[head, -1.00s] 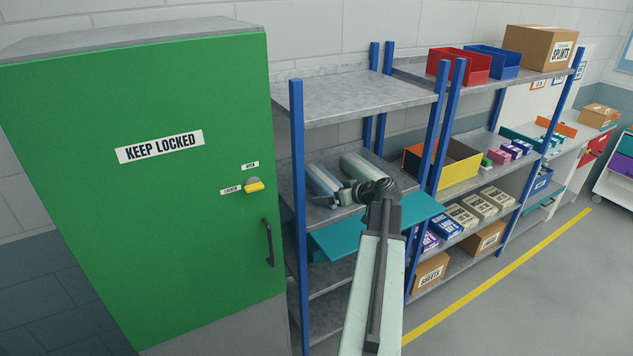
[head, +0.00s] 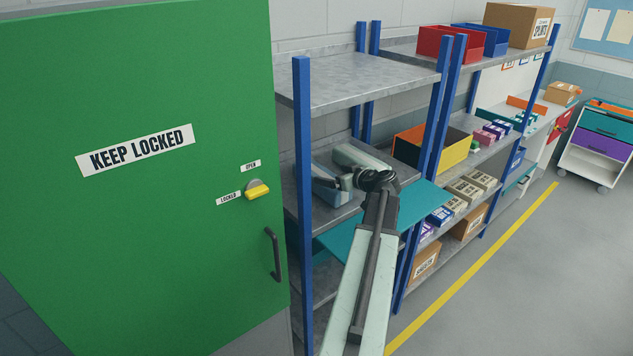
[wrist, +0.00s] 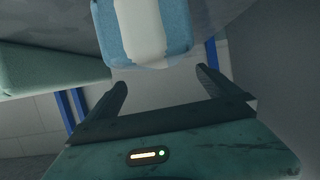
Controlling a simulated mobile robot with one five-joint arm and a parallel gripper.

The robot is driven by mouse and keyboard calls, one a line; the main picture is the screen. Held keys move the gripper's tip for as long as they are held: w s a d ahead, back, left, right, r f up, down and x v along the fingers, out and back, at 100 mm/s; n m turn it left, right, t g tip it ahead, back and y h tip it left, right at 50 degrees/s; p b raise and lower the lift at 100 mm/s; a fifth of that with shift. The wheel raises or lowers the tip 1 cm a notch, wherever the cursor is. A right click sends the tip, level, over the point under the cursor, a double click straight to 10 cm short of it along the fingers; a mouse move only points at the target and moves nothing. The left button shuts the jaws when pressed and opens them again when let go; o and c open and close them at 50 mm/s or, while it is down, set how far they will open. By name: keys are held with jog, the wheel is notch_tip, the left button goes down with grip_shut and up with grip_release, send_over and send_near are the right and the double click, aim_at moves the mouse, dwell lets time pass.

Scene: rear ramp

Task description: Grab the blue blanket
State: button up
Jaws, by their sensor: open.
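The blue blanket (head: 328,194) is a rolled bundle lying on the middle shelf of the near rack, partly hidden by my gripper in the head view. In the wrist view the blue blanket (wrist: 140,28) shows its rounded end with a broad white band, at the top centre. My gripper (wrist: 160,86) is open and empty, its two fingers apart just short of that end. In the head view my gripper (head: 342,182) is beside the blanket. A grey-green rolled blanket (head: 359,156) lies to its right; it also shows in the wrist view (wrist: 50,78).
A green cabinet (head: 130,230) marked KEEP LOCKED stands close on the left. Blue rack posts (head: 303,210) flank the shelf. A teal panel (head: 425,204) juts out below the blankets. An empty shelf (head: 360,80) is above. Floor (head: 510,290) at the right is clear.

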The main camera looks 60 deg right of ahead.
aim_at(322, 173)
jog(key=shift+b+x, duration=0.5)
jog(key=shift+x, duration=0.9)
jog(key=b+x, duration=0.1)
jog(key=x, duration=0.1)
jog(key=f+b+x, duration=0.1)
jog(key=x, duration=0.1)
jog(key=shift+w, duration=0.4)
jog(key=shift+s, duration=0.1)
jog(key=c, duration=1.9)
jog(key=shift+c, duration=0.2)
jog(key=shift+r, duration=0.15)
